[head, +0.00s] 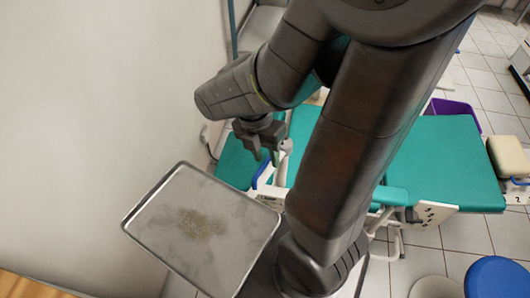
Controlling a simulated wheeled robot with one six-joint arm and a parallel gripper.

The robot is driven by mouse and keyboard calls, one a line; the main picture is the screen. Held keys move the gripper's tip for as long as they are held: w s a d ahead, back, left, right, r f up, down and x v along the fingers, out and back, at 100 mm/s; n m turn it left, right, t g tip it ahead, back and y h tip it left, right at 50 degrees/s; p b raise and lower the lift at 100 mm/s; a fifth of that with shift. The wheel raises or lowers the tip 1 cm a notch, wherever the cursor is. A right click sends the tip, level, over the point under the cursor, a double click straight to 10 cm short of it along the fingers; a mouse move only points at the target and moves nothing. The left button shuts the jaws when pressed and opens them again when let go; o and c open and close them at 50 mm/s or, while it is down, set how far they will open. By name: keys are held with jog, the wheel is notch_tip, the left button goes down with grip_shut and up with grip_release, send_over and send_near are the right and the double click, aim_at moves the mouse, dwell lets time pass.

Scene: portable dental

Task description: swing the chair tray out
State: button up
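The dental chair has teal pads (435,160) and stretches across the middle and right of the head view, partly hidden behind my arm. A flat grey metal tray (165,217) with a raised rim is at lower left, with a speckled brownish patch on its surface. How it is attached is hidden. My gripper (267,156) points down just beyond the tray's far right corner, over the near left part of the chair. Its two fingers look apart, with nothing seen between them. A small white rounded part (286,146) shows right beside the fingers; I cannot tell whether they touch.
A pale wall (90,90) fills the left side. A purple bin (455,108) stands behind the chair. A beige-topped seat (508,156), a blue round stool (496,279) and a grey round one (436,289) are at right. Tiled floor (455,238) shows between them.

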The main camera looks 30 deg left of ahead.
notch_tip(320, 180, up, 14)
jog(key=a, duration=0.2)
jog(key=shift+a+f+p, duration=0.25)
jog(key=shift+a+p, duration=0.15)
jog(key=shift+p, duration=0.05)
jog(key=shift+w, duration=0.15)
jog(key=d+f, duration=0.1)
jog(key=f, duration=0.8)
jog(key=d+f+b, duration=0.1)
jog(key=f, duration=0.3)
jog(key=shift+d+f, duration=0.3)
jog(key=shift+d, duration=0.05)
jog(key=shift+r, duration=0.1)
jog(key=shift+f, duration=0.2)
jog(key=shift+a+r+m, duration=0.1)
jog(key=shift+a+m, duration=0.6)
jog(key=shift+m, duration=0.1)
dwell(0.8)
